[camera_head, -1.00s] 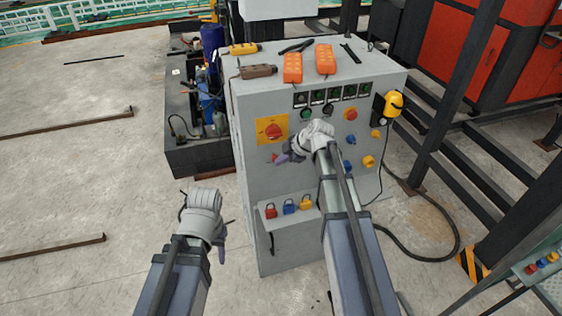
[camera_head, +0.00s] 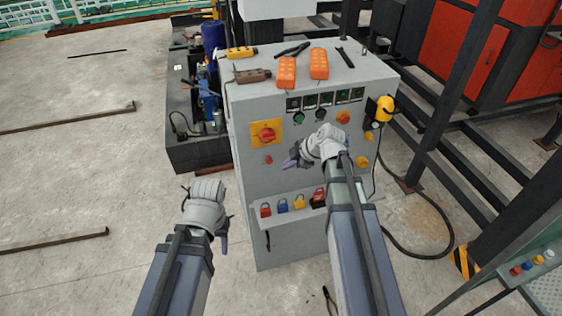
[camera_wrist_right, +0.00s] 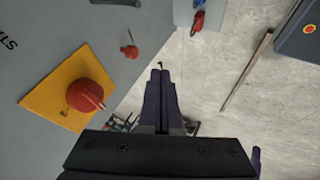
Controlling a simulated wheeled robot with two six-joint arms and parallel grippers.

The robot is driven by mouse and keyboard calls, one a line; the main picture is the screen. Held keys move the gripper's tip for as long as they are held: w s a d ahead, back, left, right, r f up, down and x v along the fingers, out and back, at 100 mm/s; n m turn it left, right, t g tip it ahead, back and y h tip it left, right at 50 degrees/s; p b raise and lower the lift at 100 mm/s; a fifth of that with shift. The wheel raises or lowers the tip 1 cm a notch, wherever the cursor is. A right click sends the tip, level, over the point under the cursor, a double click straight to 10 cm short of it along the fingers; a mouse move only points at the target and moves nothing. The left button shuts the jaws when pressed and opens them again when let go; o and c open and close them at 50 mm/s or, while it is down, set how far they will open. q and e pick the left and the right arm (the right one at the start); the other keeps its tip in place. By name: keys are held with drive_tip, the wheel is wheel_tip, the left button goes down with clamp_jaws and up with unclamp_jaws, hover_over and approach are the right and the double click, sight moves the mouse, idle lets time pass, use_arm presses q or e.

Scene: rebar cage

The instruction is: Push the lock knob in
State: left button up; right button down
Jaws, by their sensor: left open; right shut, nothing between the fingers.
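A small red knob (camera_head: 267,159) sits on the grey cabinet front, below a red rotary switch (camera_head: 266,133) on a yellow plate. In the right wrist view the small red knob (camera_wrist_right: 130,52) and the rotary switch (camera_wrist_right: 88,97) are both to the left of the fingers. Neither is labelled legibly as the lock knob. My right gripper (camera_head: 290,163) is shut and empty, to the right of the small knob and apart from it. Its closed fingers show in the right wrist view (camera_wrist_right: 160,74). My left gripper (camera_head: 224,238) is open and empty, left of the cabinet.
A ledge (camera_head: 285,217) below holds red, blue and yellow padlocks. Orange pendants (camera_head: 286,73) lie on the cabinet (camera_head: 250,185). A yellow device (camera_head: 384,108) hangs at its right side. Bare floor (camera_head: 90,200) lies to the left.

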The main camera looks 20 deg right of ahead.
use_arm(q)
wheel_tip(320, 180, up, 3)
drive_tip(key=shift+r+p, duration=0.1)
drive_tip(key=shift+p, duration=0.85)
use_arm(e)
drive_tip(key=v, duration=0.3)
drive_tip(key=shift+s+r, duration=0.15)
drive_tip(key=shift+r, duration=0.15)
use_arm(q)
wheel_tip(320, 180, down, 3)
drive_tip(key=b, duration=0.3)
use_arm(e)
drive_tip(key=s+a+f+m+g+h, duration=0.3)
drive_tip(key=s+a+m, duration=0.3)
drive_tip(key=s, duration=0.3)
drive_tip(key=s+a+f+m+g+h, duration=0.3)
drive_tip(key=s+a+f+m, duration=0.1)
drive_tip(key=s+a+m, duration=0.3)
drive_tip(key=s+a, duration=0.2)
drive_tip(key=s, duration=0.1)
drive_tip(key=shift+f, duration=0.2)
